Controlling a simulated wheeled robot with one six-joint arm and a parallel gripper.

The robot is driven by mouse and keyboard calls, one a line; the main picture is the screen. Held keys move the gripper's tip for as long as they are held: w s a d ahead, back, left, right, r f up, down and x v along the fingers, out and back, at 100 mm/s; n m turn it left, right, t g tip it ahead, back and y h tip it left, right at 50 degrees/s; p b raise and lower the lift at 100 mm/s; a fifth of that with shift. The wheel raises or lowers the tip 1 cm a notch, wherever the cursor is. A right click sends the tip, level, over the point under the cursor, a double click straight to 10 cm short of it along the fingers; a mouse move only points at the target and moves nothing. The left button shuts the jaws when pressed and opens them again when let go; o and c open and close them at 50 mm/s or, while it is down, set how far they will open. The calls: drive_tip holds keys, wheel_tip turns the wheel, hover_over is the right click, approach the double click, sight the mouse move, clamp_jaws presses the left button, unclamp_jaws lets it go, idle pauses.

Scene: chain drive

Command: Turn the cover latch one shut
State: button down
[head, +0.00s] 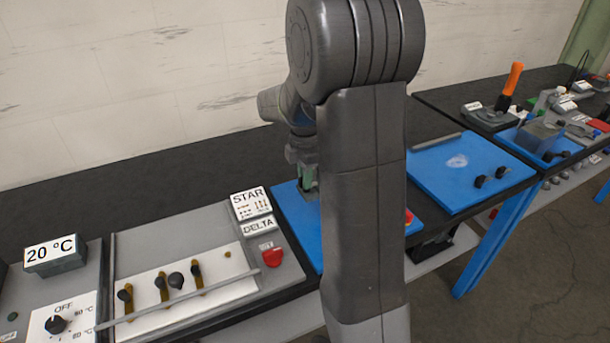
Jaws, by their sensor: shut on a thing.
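My gripper (307,186) points down close over the far part of a blue panel (289,208), left of my arm's thick upright link. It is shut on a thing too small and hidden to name. To the right, a blue cover (440,182) lies flat with a pale mark on it. Two small black knobs, one (480,181) and another (502,172), sit near its right edge and look like latches. I cannot tell which is latch one. My arm hides the middle of the first blue panel, so a latch there cannot be seen.
At far right stands an orange-handled lever (513,78). The dark bench top behind the panels is clear.

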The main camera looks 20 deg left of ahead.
idle(0.4)
drive_tip(key=c, duration=1.7)
unclamp_jaws()
wheel_tip(320, 180, up, 14)
drive_tip(key=shift+f+b, duration=0.1)
drive_tip(key=shift+b, duration=0.2)
wheel_tip(320, 180, down, 14)
drive_tip(key=shift+r+p, duration=0.1)
drive_tip(key=shift+p, duration=0.2)
